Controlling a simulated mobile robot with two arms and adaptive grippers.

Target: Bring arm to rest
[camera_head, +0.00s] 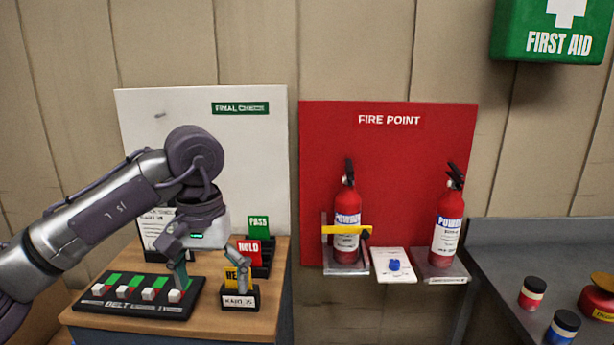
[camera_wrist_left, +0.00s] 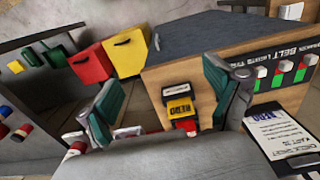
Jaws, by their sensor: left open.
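My left arm comes in from the left in the head view. Its gripper (camera_head: 209,278) points down over the wooden-topped stand (camera_head: 215,322), its two fingers spread apart. One finger is near the belt switch board (camera_head: 130,305); the other overlaps the yellow card in its small black holder (camera_head: 240,300). In the left wrist view the open fingers (camera_wrist_left: 165,98) frame the yellow card holder (camera_wrist_left: 178,107), with nothing visibly gripped. Whether a finger touches the holder, I cannot tell. My right gripper is not in view.
Red HOLD and green PASS cards (camera_head: 258,228) stand behind the holder, before the white board (camera_head: 150,120). To the right, two extinguishers (camera_head: 346,215) sit in brackets on the red panel (camera_head: 390,145). A grey bench (camera_head: 500,260) holds small jars.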

